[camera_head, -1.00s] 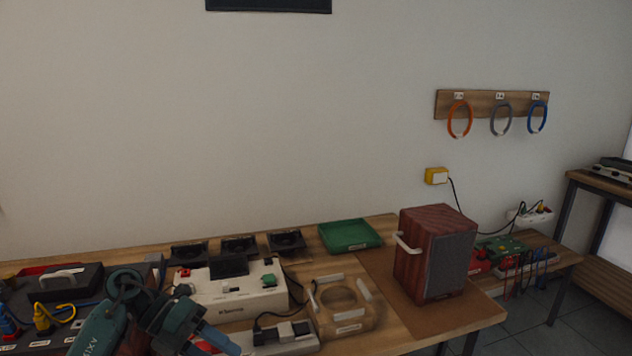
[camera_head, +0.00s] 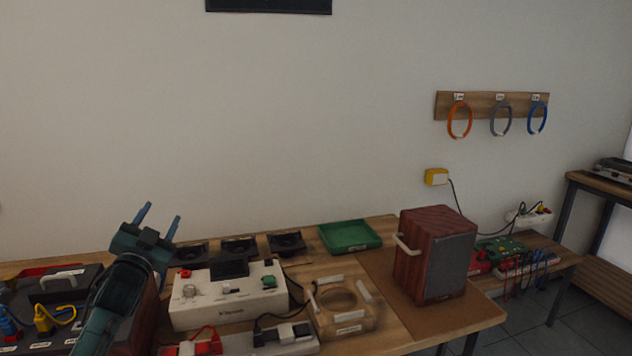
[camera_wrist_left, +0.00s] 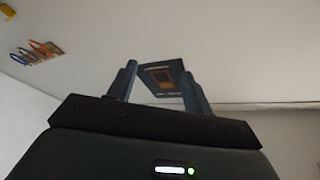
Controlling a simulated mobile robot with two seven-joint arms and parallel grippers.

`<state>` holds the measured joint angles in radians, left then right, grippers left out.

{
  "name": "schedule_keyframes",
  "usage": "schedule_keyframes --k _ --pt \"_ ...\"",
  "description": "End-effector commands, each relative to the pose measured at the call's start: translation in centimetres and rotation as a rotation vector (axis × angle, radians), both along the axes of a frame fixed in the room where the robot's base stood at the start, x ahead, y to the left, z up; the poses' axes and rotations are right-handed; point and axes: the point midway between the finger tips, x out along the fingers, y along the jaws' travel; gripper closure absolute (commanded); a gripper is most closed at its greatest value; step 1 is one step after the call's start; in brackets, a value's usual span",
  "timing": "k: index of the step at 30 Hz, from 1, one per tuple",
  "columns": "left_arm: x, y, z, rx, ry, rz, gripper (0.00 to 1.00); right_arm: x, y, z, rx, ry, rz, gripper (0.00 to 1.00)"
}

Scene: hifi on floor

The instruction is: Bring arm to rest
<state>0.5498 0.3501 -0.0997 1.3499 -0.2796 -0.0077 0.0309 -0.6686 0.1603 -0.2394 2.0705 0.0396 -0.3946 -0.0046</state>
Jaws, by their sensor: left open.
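My left gripper (camera_head: 159,219) is at the left of the head view, above the left part of the workbench (camera_head: 391,325). Its two blue fingers point up, apart, with nothing between them. In the left wrist view the open fingers (camera_wrist_left: 162,84) frame a dark poster (camera_wrist_left: 168,77) on the wall; no held object shows. My left forearm hides part of the bench and of a reddish-brown wooden box behind it. My right gripper is not in these views.
A cream tester box (camera_head: 228,305), several black speaker drivers (camera_head: 286,243), a green tray (camera_head: 349,236) and a wooden speaker cabinet (camera_head: 435,253) stand on the bench. Rings hang on a wall rack (camera_head: 480,104). A black case (camera_head: 66,284) is at the left.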

Motion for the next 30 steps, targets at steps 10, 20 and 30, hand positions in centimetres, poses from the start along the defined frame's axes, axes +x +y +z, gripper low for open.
schedule_keyframes --k 10,20,30 --pt "-1.2 0.4 -10.9 -0.296 0.407 0.067 0.49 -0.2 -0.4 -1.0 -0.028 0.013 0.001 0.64" --pt "-11.6 -7.2 -23.5 -0.317 0.6 -0.037 0.49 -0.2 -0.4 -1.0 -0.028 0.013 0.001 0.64" --pt "-31.4 -16.5 -32.8 -0.453 0.87 -0.147 0.49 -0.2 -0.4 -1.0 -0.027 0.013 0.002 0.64"
